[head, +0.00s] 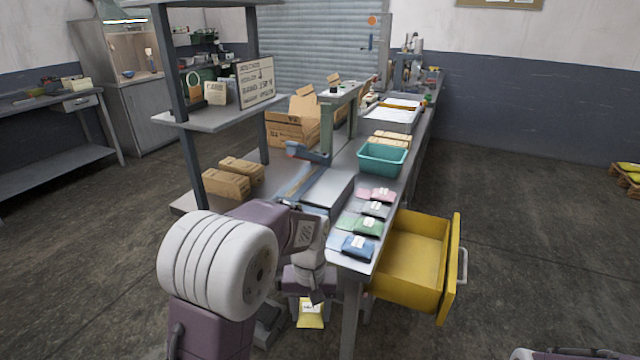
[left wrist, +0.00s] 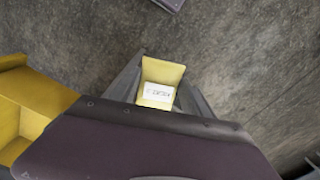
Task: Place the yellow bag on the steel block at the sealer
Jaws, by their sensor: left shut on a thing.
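The yellow bag (head: 311,317) hangs below the bench top, left of the front bench leg. My left gripper (head: 312,296) is shut on its upper edge. In the left wrist view the yellow bag (left wrist: 163,73), with a white label, sits between the two fingers (left wrist: 162,92). The steel block (head: 329,189) is a flat grey box on the near part of the bench. The sealer (head: 308,153), with a blue arm, stands just behind it. The block's top looks bare; my left arm covers part of its near side. My right gripper is not in view.
Several coloured bags (head: 368,226) lie right of the block along the bench edge. A teal bin (head: 382,159) stands behind them. An open yellow drawer (head: 412,250) juts out at the right. A shelf post (head: 165,60) and cardboard boxes (head: 226,184) stand left.

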